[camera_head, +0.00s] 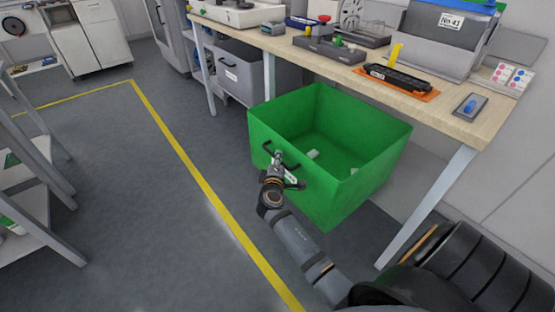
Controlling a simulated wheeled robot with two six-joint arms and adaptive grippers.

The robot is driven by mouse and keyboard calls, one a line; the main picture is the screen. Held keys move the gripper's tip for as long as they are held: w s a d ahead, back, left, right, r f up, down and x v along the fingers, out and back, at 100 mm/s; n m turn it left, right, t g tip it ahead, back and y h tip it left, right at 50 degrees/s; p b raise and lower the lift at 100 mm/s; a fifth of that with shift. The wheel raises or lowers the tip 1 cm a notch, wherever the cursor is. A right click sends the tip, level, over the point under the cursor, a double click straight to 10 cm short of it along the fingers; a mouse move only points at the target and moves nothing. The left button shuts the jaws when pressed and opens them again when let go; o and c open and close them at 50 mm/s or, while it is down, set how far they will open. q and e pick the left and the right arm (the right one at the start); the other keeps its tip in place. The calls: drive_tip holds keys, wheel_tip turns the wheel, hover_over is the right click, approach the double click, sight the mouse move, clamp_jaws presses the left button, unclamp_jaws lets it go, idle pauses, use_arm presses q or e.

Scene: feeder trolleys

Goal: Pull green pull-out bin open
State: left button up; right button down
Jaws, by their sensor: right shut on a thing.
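The green pull-out bin (375,150) stands out from under the workbench, its front part clear of the table edge. Its inside shows, with a few small pale pieces on the floor of it. A dark handle (267,148) is on its front wall. My right gripper (278,157) is at this front wall and is shut on the handle. The gripper hides part of the handle. My left gripper is not in view.
The wooden workbench (455,120) carries several tools and boxes, and its right leg (428,205) stands beside the bin. A grey bin (240,72) sits under the bench to the left. Grey shelving (35,190) stands at the left. The floor between is clear, with a yellow line (180,150).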

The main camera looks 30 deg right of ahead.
drive_tip(key=c, duration=1.4)
unclamp_jaws()
drive_tip(key=shift+o, duration=0.2)
drive_tip(key=shift+s+a, duration=0.15)
drive_tip(key=v, duration=0.7)
